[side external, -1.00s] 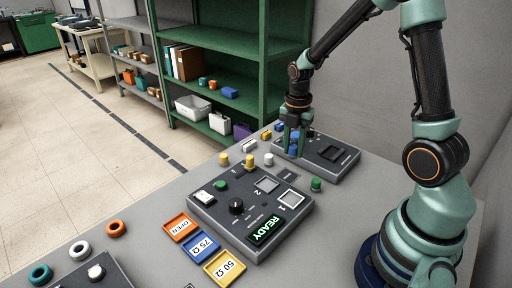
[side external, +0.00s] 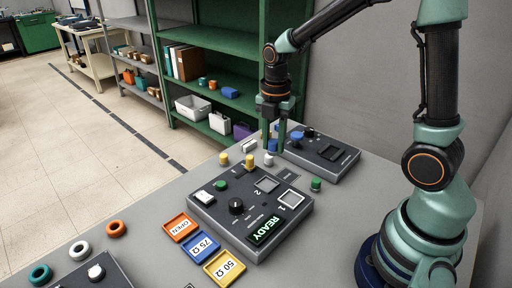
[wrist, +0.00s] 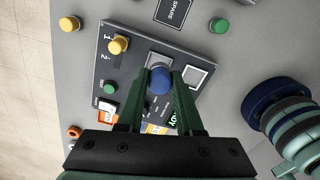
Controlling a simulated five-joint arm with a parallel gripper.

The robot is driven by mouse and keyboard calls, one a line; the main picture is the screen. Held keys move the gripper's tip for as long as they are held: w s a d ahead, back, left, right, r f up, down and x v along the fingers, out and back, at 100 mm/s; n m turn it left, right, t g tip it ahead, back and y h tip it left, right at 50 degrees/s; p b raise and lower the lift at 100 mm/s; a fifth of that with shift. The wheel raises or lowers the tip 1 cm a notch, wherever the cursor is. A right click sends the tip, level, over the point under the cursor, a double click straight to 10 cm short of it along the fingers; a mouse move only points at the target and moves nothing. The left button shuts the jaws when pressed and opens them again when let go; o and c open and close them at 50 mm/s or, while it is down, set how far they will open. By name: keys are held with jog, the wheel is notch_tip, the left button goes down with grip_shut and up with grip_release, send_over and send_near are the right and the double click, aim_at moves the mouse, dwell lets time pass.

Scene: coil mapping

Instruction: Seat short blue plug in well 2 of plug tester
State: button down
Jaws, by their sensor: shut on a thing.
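My gripper (side external: 274,147) is shut on a short blue plug (side external: 272,145), raised at the back of the table in the side view. In the wrist view the blue plug (wrist: 160,82) sits between the green fingertips of my gripper (wrist: 159,84). The dark plug tester (side external: 236,207) lies in front of it, with its screen reading READY. In the wrist view the plug hides part of one square on the tester (wrist: 137,36).
A second dark box (side external: 340,163) stands at the back right.

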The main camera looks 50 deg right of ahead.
aim_at(267, 185)
jog(key=shift+s+a+f, duration=0.1)
jog(key=shift+a+f, duration=0.35)
jog(key=shift+f, duration=0.85)
jog(key=shift+s+a+f, duration=0.1)
jog(key=shift+a+f, duration=0.3)
jog(key=shift+f, duration=0.95)
jog(key=shift+s+a+f, duration=0.1)
jog(key=shift+a+f, duration=0.35)
jog(key=shift+f, duration=0.85)
jog(key=shift+f, duration=0.45)
grip_release()
notch_tip(267, 185, up, 7)
dwell(0.5)
